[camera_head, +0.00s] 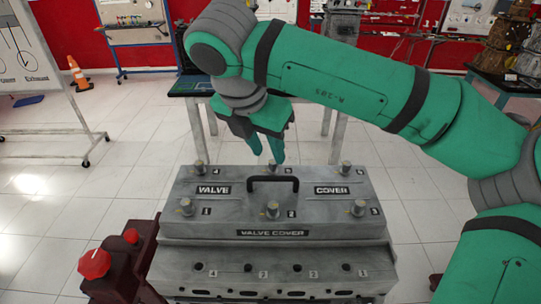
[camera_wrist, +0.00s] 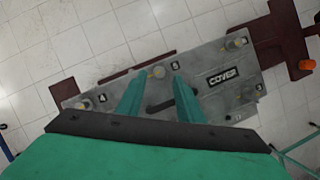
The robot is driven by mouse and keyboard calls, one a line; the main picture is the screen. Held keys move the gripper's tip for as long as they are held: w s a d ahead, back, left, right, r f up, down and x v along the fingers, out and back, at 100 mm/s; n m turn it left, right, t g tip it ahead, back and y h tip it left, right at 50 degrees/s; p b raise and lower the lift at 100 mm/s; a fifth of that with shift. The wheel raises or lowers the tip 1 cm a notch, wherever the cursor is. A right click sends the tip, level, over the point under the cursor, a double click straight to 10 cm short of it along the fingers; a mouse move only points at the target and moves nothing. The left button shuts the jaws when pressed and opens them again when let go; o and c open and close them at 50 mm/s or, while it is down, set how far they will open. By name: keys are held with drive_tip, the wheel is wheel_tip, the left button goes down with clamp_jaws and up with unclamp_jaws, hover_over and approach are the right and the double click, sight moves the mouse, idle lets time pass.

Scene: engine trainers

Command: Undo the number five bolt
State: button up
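The grey valve cover (camera_head: 230,211) lies flat on the engine block, with a black handle (camera_head: 273,180) in its middle. The number five bolt (camera_head: 288,168) stands at the middle of the back row, beside its 5 label. In the wrist view the number five bolt (camera_wrist: 158,72) appears between my two green fingertips. My gripper (camera_head: 268,158) points down over the back edge of the cover, its fingers apart and empty. I cannot tell the exact height gap.
Other bolts stand close by: number four (camera_head: 200,167), number six (camera_head: 345,167), number two (camera_head: 272,209). A dark red stand with a red knob (camera_head: 95,263) is at front left. A table (camera_head: 320,104) stands behind the engine. Tiled floor is open at left.

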sight(273, 161)
drive_tip(key=shift+x, duration=1.85)
drive_tip(key=shift+w, duration=0.15)
clamp_jaws()
